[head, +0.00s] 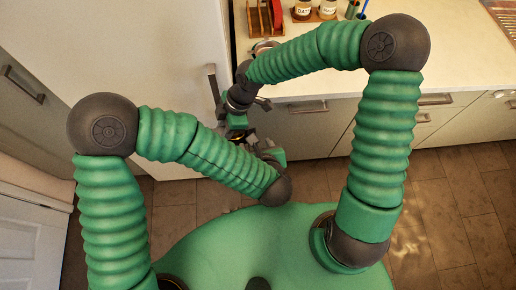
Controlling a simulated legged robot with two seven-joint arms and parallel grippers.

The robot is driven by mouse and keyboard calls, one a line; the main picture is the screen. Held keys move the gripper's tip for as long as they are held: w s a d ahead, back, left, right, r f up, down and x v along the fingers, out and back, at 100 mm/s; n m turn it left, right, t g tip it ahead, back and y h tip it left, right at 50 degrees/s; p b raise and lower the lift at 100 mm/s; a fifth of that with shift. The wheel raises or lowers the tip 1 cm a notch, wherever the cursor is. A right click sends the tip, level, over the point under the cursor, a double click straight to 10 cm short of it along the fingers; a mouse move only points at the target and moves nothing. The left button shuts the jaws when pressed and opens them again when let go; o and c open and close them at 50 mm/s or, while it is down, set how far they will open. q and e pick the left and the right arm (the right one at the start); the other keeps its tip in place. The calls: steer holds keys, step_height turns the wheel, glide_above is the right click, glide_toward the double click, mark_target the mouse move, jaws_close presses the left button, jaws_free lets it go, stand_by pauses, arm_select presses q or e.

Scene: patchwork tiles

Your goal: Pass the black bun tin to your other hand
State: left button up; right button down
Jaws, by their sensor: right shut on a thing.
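My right gripper (238,134) hangs below its wrist, left of centre, in front of the counter and the white cabinet. It is shut on a dark thing, taken as the black bun tin. The tin shows only as small dark parts among the gripper and wrist parts, so its outline and tilt cannot be told. My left forearm reaches in from the left, and my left gripper (262,147) is close by, just to the right of and below the right one. Its fingers are too small and covered to tell open from shut, or whether they touch the tin.
A pale counter (300,88) with drawers runs along the back right. A red rack (265,18), two labelled jars (302,10) and a round metal item (265,46) stand on it. A tall white cabinet (130,50) is at left. Tiled floor (450,200) at right is clear.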

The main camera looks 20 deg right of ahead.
mark_target(238, 138)
steer(key=shift+w, duration=0.15)
arm_select(q)
steer(key=x, duration=0.7)
steer(key=shift+w+f, duration=0.2)
steer(key=shift+d, duration=0.15)
jaws_close()
arm_select(e)
steer(key=c, duration=1)
jaws_free()
steer(key=shift+o, duration=0.2)
